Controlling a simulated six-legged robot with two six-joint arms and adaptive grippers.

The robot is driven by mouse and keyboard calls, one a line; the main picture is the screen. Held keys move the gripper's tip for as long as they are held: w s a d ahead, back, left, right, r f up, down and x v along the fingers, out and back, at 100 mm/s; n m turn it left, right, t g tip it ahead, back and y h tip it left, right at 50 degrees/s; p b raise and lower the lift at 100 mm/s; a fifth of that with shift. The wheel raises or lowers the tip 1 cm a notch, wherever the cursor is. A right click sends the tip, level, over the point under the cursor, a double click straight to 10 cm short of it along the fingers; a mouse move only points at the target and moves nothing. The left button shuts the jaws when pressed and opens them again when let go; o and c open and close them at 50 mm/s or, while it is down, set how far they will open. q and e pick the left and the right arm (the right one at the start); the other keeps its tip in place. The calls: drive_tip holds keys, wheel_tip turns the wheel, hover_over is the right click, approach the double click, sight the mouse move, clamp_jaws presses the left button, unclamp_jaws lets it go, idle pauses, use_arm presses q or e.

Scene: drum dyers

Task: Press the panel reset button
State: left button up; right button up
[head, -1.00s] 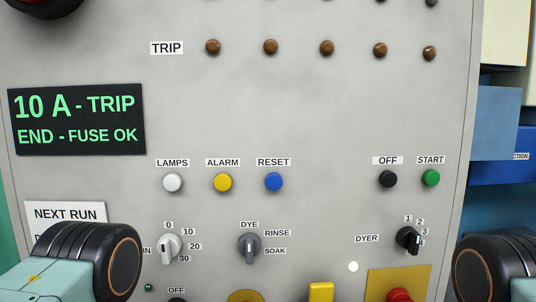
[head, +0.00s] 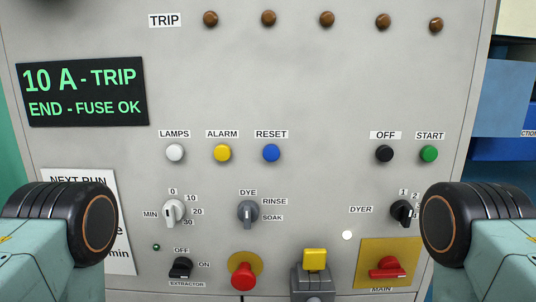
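The blue round button (head: 271,153) under the RESET label (head: 271,134) is in the middle of the grey control panel (head: 330,90) in the head view. It stands in a row to the right of the yellow ALARM button (head: 222,153) and the white LAMPS button (head: 175,153). Nothing covers it and nothing touches it. Black-and-teal parts of my two arms show at the lower left and lower right. Neither gripper is in view.
A black OFF button (head: 384,154) and a green START button (head: 428,154) are on the right. Below are a grey DYE selector (head: 248,212), a red mushroom button (head: 243,276), a yellow block (head: 315,260) and a red MAIN switch (head: 389,268). A dark display (head: 82,92) reads "10 A - TRIP, END - FUSE OK".

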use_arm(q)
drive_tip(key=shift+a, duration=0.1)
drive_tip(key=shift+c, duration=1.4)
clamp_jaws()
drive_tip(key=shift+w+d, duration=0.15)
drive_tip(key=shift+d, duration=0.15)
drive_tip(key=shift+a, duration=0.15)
